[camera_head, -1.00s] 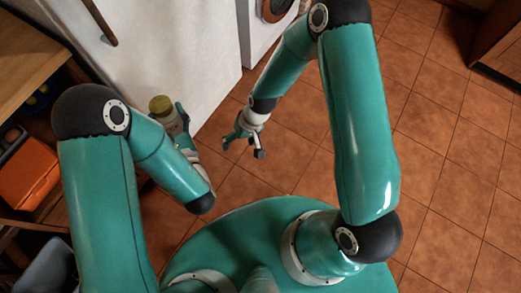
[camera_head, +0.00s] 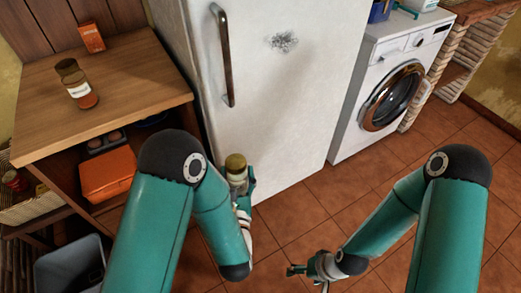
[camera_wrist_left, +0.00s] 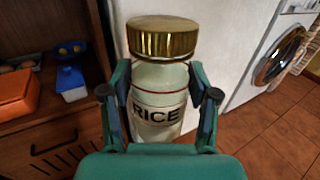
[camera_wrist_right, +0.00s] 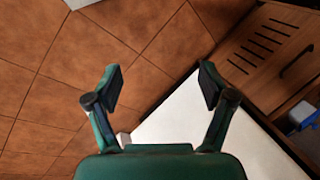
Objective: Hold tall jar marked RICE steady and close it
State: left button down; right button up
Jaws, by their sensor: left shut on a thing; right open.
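The tall RICE jar (camera_wrist_left: 158,82) is pale, with a red line and black lettering. It stands roughly upright, with a gold lid (camera_wrist_left: 163,38) on top; I cannot tell how tight the lid is. My left gripper (camera_wrist_left: 160,100) is shut on the jar's body below the lid. In the head view the jar (camera_head: 237,176) and left gripper (camera_head: 242,188) are in front of the fridge. My right gripper (camera_head: 305,273) is open and empty, lower and to the right of the jar; it also shows in the right wrist view (camera_wrist_right: 155,88).
The white fridge (camera_head: 270,110) stands close behind the jar. A wooden counter (camera_head: 125,75) at left bears another jar (camera_head: 80,92) and an orange box (camera_head: 91,37). A washing machine (camera_head: 390,90) stands at right. The tiled floor (camera_head: 300,215) is clear.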

pick_arm(q)
jog(key=w+a+r+n+y, duration=0.1)
jog(key=w+a+r+y, duration=0.1)
jog(key=a, duration=0.4)
jog(key=w+a+r+n+y, duration=0.1)
jog(key=w+a+r+y, duration=0.1)
jog(key=a, duration=0.5)
notch_tip(320, 180, up, 2)
jog(key=shift+w+r+n+g, duration=0.25)
jog(key=shift+w+n+g, duration=0.15)
jog(key=shift+w, duration=0.4)
